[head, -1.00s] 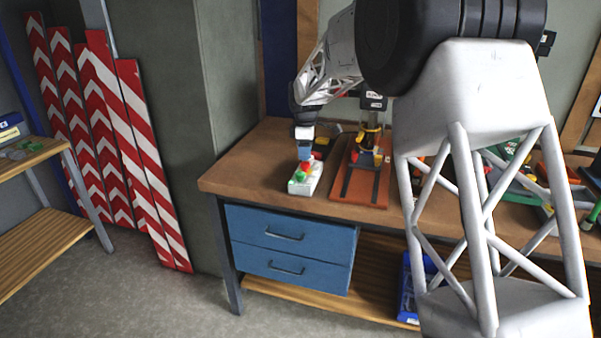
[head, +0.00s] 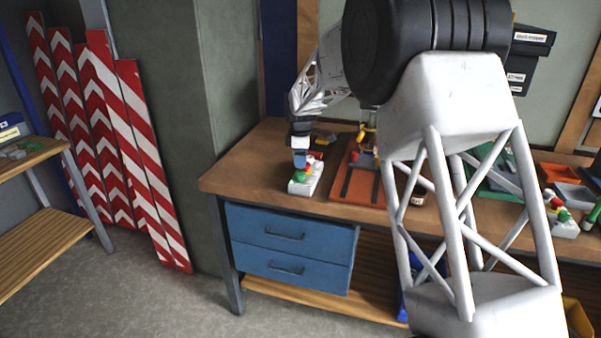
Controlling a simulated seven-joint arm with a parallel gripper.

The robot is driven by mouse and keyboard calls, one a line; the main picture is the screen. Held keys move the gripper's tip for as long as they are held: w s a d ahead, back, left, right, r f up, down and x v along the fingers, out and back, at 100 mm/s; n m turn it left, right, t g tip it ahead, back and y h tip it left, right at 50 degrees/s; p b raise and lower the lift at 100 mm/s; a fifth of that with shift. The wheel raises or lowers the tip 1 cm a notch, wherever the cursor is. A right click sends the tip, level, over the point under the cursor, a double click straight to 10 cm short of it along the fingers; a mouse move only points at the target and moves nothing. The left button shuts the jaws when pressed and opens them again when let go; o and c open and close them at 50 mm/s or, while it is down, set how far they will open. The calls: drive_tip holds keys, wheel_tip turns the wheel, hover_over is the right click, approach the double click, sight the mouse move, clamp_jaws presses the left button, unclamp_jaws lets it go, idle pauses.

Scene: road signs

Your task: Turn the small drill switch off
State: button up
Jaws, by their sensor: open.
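A small white switch box (head: 297,187) with a green button and a red button stands on the left part of the workbench. It is beside an orange-red base plate (head: 350,190) that carries a small drill stand, partly hidden behind my arm. My gripper (head: 301,163) points down at the box's upper end, close to the red button. The gripper is open, with nothing seen in it. Whether its fingertips touch the button cannot be told from this view. A second white switch box (head: 565,229) with red and green buttons stands at the right of the workbench.
The wooden workbench (head: 237,178) has bare room left of the box. Blue drawers (head: 290,235) hang below it. Green and orange trays (head: 575,194) lie at the right. Dark labelled boxes (head: 528,42) are at the back. Striped boards (head: 140,150) lean at the left.

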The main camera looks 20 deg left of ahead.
sight(300, 173)
drive_tip(key=shift+f, duration=2.65)
drive_tip(key=c, duration=0.6)
